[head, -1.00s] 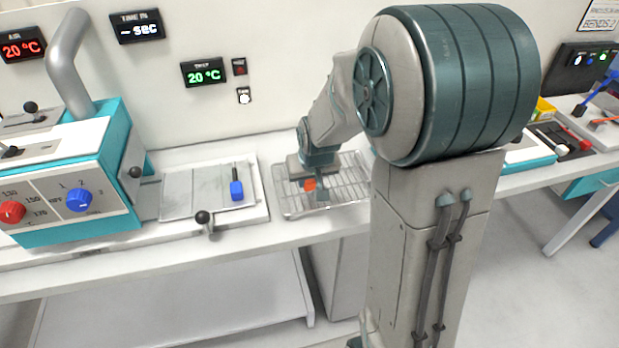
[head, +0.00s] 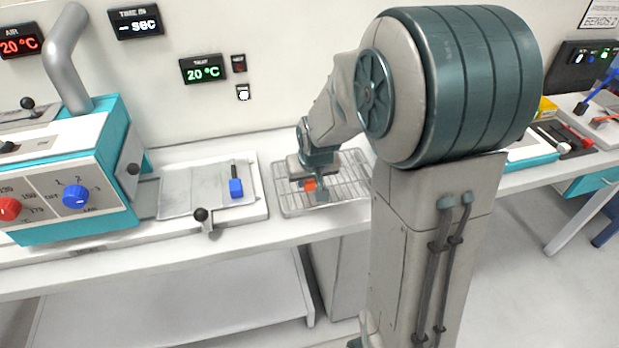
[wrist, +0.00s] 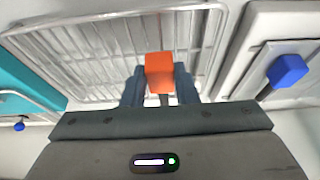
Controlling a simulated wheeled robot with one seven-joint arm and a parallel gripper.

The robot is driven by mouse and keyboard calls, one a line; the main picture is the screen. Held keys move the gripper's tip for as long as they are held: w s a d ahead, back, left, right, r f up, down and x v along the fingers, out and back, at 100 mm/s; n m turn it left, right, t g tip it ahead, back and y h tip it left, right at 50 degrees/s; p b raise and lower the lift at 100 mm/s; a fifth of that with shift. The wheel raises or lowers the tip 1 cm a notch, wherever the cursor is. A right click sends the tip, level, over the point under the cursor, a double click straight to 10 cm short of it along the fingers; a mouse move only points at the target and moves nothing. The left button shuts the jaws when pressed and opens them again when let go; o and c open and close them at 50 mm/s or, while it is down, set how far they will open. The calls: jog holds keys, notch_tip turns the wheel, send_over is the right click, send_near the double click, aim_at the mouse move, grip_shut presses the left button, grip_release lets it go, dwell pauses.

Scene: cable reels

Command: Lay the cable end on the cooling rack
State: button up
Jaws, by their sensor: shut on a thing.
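My gripper (wrist: 160,85) is shut on the orange cable end (wrist: 159,68), which shows between its two fingers in the wrist view. In the head view the orange end (head: 309,184) shows beside the fingers, over the left part of the cooling rack. The cooling rack (head: 351,170) is a silver wire grid on the bench; it also fills the upper part of the wrist view (wrist: 90,62). I cannot tell whether the orange end touches the wires. Part of the rack is hidden behind my arm.
Left of the rack is a white tray station with a blue-ended piece (head: 236,188) on its plate and a black-knobbed lever (head: 202,215) at its front. A teal machine (head: 75,185) stands further left. A black panel (head: 583,58) is at the far right.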

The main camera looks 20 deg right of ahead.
jog(key=shift+f+b, duration=1)
jog(key=shift+f, duration=0.2)
jog(key=o, duration=1.1)
jog(key=w+p+v, duration=0.1)
jog(key=p+v, duration=0.1)
jog(key=v, duration=0.6)
jog(key=w+r+p+v, duration=0.1)
jog(key=p+v, duration=0.2)
jog(key=v, duration=0.5)
jog(key=w+p+v, duration=0.1)
jog(key=p+v, duration=0.2)
jog(key=v, duration=0.5)
jog(key=shift+w+r, duration=0.3)
jog(key=shift+w, duration=0.05)
jog(key=shift+g, duration=0.5)
jog(key=s+f, duration=0.1)
jog(key=s, duration=0.4)
jog(key=s+f, duration=0.2)
jog(key=s, duration=0.3)
jog(key=s+f, duration=0.2)
jog(key=s, duration=0.3)
jog(key=shift+s+f, duration=0.1)
jog(key=shift+s, duration=0.3)
